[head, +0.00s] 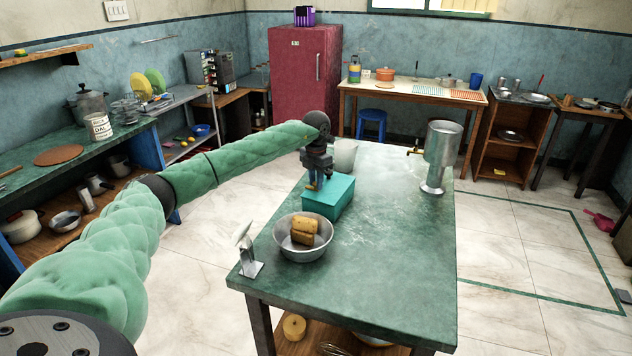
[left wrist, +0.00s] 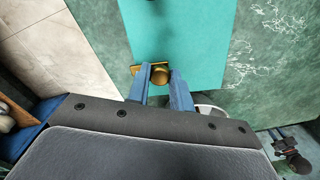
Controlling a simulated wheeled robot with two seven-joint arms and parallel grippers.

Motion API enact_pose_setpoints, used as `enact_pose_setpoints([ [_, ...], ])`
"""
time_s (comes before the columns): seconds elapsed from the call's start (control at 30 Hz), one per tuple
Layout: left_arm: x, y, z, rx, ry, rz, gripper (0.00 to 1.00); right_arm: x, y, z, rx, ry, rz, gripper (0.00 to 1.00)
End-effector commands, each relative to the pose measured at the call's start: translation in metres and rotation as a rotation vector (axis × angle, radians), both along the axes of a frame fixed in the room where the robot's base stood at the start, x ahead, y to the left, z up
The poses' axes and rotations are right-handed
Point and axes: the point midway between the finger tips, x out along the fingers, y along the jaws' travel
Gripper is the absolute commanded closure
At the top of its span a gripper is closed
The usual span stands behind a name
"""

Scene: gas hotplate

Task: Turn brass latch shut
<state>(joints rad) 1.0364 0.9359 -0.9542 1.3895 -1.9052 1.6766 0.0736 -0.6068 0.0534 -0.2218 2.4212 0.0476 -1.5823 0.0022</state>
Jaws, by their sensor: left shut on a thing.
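A teal box (head: 330,198) stands on the green marble-topped table; its flat teal face fills the upper middle of the left wrist view (left wrist: 178,35). The brass latch (left wrist: 137,69) is a small gold plate with a round knob (left wrist: 160,75) at the box's edge. My left gripper (head: 316,186) is at the back left of the box, fingers pointing down. In the left wrist view its two blue fingers (left wrist: 160,84) are on either side of the knob, shut on it. The fingers partly hide the latch in the head view.
A steel bowl with bread (head: 282,247) stands in front of the box. A small metal stand (head: 247,258) is at the table's left corner. A whitish pot (head: 345,155) is behind the box, and a steel dispenser with a tap (head: 440,160) stands right. The table's right front is clear.

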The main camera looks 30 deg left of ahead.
Motion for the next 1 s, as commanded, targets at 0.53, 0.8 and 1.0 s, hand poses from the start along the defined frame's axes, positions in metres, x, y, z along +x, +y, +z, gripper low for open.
enact_pose_setpoints([
  [0.53, 0.000, 0.000, 0.000, 0.000, 0.000, 0.000, 0.57, 0.001, -0.001, 0.001, -0.002, -0.003, 0.002, 0.64],
  [0.8, 0.001, 0.000, 0.014, -0.001, -0.003, 0.000, 0.57, 0.003, 0.002, -0.003, 0.006, -0.013, 0.003, 0.64],
  [1.0, 0.001, 0.000, 0.045, 0.000, -0.003, 0.000, 0.57, 0.007, 0.015, -0.014, 0.032, -0.042, 0.012, 0.64],
])
